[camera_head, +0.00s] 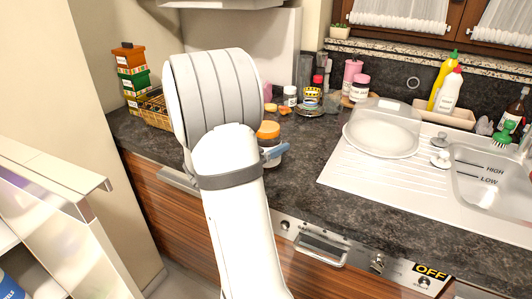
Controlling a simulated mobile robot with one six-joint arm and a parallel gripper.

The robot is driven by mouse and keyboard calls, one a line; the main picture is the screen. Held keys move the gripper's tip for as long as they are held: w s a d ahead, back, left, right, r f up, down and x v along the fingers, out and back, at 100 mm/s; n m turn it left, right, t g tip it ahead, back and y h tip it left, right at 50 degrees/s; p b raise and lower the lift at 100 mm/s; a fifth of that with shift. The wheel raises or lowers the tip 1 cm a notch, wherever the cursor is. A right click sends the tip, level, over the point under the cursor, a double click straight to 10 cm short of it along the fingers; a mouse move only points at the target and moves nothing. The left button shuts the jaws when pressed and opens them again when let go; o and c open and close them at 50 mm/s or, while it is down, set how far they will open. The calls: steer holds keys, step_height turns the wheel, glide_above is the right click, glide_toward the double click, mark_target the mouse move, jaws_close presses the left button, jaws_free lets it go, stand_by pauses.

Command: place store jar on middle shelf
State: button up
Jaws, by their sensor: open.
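A jar with an orange lid (268,129) stands on the dark counter, mostly hidden behind my arm. I cannot tell for sure whether it is the store jar. My gripper (274,153) shows only as a blue-grey finger beside this jar's body, and my arm hides the rest. It is open, and whether it touches the jar cannot be told. A pale shelf unit (72,226) stands at the lower left, seen partly from the side, with white shelves inside. Its middle shelf cannot be made out clearly.
Several jars and bottles, including a pink-lidded jar (360,88), crowd the back of the counter (310,180). A wicker basket (155,110) and stacked boxes (132,80) stand at the left. A plate (380,142) lies right, beside the sink (490,180). A floor gap separates shelf and counter.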

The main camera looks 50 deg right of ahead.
steer(key=shift+c, duration=0.2)
jaws_close()
stand_by(0.7)
